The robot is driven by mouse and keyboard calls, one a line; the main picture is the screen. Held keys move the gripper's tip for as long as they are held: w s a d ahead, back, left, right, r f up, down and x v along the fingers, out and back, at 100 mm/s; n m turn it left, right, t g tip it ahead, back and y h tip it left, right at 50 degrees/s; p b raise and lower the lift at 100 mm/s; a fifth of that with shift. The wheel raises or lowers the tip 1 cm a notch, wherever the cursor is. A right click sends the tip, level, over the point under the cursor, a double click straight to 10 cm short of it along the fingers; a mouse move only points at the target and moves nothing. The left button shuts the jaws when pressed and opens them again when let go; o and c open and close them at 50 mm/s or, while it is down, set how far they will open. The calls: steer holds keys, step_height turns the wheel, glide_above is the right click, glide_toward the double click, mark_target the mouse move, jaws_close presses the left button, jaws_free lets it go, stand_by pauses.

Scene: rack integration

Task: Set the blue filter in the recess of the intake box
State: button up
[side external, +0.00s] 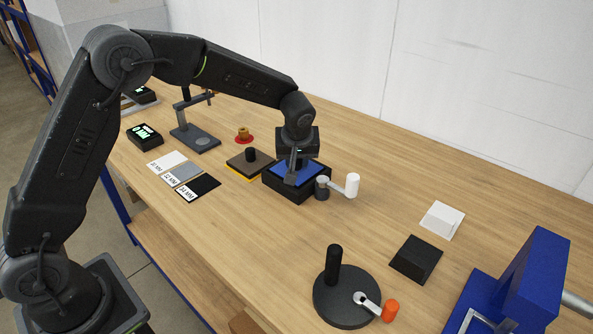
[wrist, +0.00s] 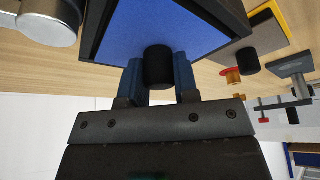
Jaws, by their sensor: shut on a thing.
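The blue filter (wrist: 175,30) is a flat blue panel with a black knob (wrist: 158,67). My gripper (wrist: 158,80) is shut on this knob, one finger on each side. The intake box (side external: 297,194) is a black open-topped box near the middle of the bench. In the side view the blue filter (side external: 283,170) lies level at the box's top, below my gripper (side external: 293,176). In the wrist view the black rim (wrist: 236,22) borders the blue panel. I cannot tell whether the filter rests fully down in the recess; my gripper hides part of it.
A grey pivot with a white-handled lever (side external: 352,185) stands against the box's right side. A brown plate with a black knob (side external: 250,155) lies close on the left. A black disc with a post (side external: 346,300) is in front.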

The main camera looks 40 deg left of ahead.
steer(key=o, duration=1)
steer(key=v, duration=1.4)
steer(key=s+a+r+m+t+h, duration=0.1)
steer(key=s+r+m, duration=0.15)
steer(key=s, duration=0.45)
steer(key=s+a+r+m+h, duration=0.1)
steer(key=s+a+r+m, duration=0.15)
steer(key=s, duration=0.55)
steer(key=s+f+m, duration=0.1)
steer(key=s, duration=0.3)
steer(key=s+f+m+t, duration=0.1)
steer(key=s, duration=0.4)
steer(key=s+f+m+h, duration=0.1)
steer(key=s+m, duration=0.1)
steer(key=s, duration=0.3)
steer(key=shift+d, duration=0.3)
